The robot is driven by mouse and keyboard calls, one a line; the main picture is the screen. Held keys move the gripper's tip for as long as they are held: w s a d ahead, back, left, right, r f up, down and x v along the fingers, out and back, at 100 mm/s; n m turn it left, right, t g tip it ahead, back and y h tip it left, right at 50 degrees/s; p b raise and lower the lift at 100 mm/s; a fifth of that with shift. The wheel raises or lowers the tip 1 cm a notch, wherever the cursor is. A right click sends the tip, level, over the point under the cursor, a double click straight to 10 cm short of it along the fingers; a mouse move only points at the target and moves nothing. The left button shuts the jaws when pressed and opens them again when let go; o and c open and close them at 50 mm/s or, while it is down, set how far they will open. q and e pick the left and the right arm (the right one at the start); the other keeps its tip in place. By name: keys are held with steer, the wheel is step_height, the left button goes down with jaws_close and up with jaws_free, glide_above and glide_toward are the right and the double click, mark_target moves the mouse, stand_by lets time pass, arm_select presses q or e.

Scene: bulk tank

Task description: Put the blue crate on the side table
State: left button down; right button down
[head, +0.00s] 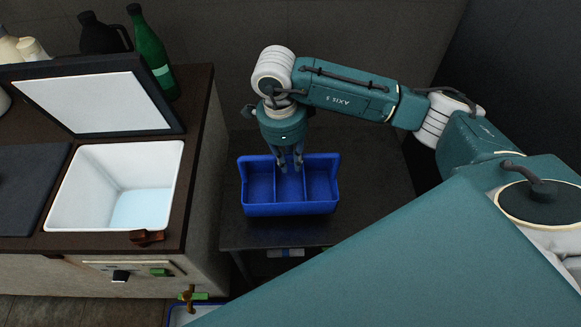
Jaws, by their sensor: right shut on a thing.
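The blue crate (291,209), an open tray with compartments, is upright over the dark side table (372,195) in the middle of the head view. Bare tabletop shows around the crate. I cannot tell whether its underside touches the table or is slightly above it. My right gripper (289,166) points down into the crate from behind and is shut on its middle divider. The fingers hide part of the divider and back wall. My left gripper is not in view.
Left of the side table stands a counter with an open white tank (121,188), its raised lid (96,100), a green bottle (151,52) and a black jug (101,35). A blue-rimmed container (186,313) is on the floor below. My right arm crosses the right side.

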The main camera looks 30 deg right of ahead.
step_height(320, 180, down, 4)
steer(key=c, duration=1.6)
jaws_free()
steer(key=r, duration=0.4)
steer(key=r+b, duration=0.1)
steer(key=r, duration=0.3)
steer(key=a+r, duration=0.1)
steer(key=r, duration=0.3)
steer(key=shift+w+a, duration=0.1)
